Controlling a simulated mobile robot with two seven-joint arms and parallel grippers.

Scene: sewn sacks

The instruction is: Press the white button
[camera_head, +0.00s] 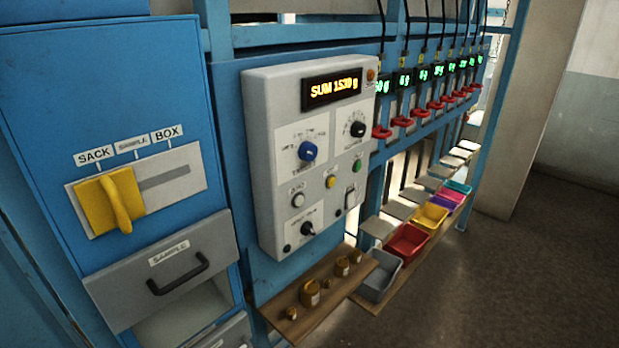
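The white button (298,200) is a small round button on the lower left of a light grey control panel (270,110). A small label sits just above it. A yellow button (330,182) and a green button (356,165) are up and to its right. A blue knob (307,151) and a black knob (357,129) are higher, and another dark knob (307,228) is below. The orange display (332,88) reads "SUM 1520 g". Neither of my grippers is in view, and nothing covers the white button.
A blue cabinet at left carries a yellow lever (122,200) and a grey drawer (162,268). A wooden shelf (325,299) with several brass weights juts out below the panel. Coloured bins (405,243) and red-handled units (381,132) recede to the right. Floor (520,290) at right is clear.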

